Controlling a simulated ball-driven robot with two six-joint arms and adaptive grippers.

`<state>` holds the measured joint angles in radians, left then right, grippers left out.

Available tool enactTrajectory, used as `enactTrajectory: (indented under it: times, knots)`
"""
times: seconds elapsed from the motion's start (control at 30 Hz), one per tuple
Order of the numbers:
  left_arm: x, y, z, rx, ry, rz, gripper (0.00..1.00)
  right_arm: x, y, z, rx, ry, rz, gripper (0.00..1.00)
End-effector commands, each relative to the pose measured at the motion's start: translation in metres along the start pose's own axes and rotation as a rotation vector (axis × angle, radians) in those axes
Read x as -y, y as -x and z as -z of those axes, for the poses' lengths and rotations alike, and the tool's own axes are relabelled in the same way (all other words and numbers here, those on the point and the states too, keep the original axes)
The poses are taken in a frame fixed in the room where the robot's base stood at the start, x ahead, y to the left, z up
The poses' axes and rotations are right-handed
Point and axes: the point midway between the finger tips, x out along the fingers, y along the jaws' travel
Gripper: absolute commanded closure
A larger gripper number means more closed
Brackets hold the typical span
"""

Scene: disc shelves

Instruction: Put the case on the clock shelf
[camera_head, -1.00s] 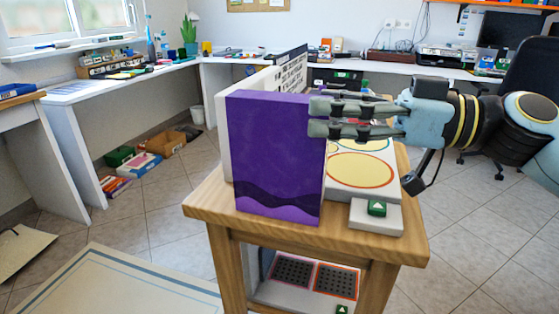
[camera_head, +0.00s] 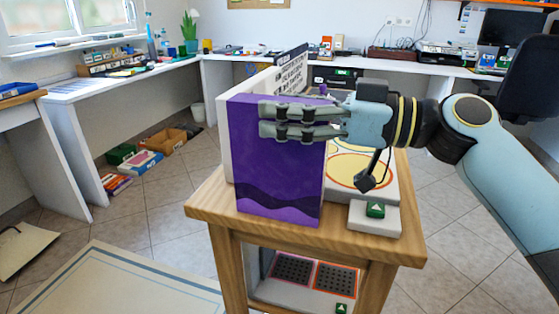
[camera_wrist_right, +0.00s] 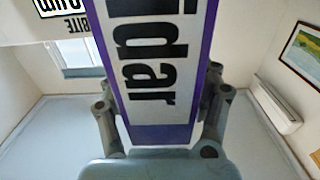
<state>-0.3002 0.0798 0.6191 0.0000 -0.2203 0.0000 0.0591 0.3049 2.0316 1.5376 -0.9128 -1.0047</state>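A purple case (camera_head: 275,170) stands upright at the front left of a small wooden table. It also shows in the right wrist view as a white, purple-edged spine (camera_wrist_right: 150,70) with large dark letters. My right gripper (camera_head: 262,120) reaches in from the right, its near finger across the upper front face of the case. In the wrist view, its fingers flank the spine on both sides and look open; contact is not clear. My left gripper is not in view. I cannot make out a clock shelf.
The wooden table (camera_head: 215,205) also carries a white unit with yellow circles (camera_head: 352,170) and a white block with a green arrow button (camera_head: 375,211). A lower unit with dark dotted panels (camera_head: 290,270) sits underneath. White desks (camera_head: 125,72) line the walls.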

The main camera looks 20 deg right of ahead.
Motion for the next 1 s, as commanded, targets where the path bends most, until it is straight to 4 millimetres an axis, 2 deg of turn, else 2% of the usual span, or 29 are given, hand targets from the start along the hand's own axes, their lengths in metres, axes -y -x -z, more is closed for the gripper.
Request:
enactTrajectory:
  times: [0.07, 0.47, 0.87, 1.0]
  knots:
    - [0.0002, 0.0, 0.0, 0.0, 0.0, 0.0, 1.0, 0.0, 0.0001, 0.0, 0.0, 0.0, 0.0, 0.47]
    - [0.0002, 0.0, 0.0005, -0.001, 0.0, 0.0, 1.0, 0.0, 0.0003, 0.0, 0.0, 0.0, 0.0, 0.99]
    - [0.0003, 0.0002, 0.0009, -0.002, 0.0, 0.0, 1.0, 0.0, 0.0002, 0.0016, -0.002, 0.001, 0.0, 1.0]
    - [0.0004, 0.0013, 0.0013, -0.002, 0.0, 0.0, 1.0, -0.0002, 0.0002, 0.0088, -0.003, 0.003, 0.0, 1.0]
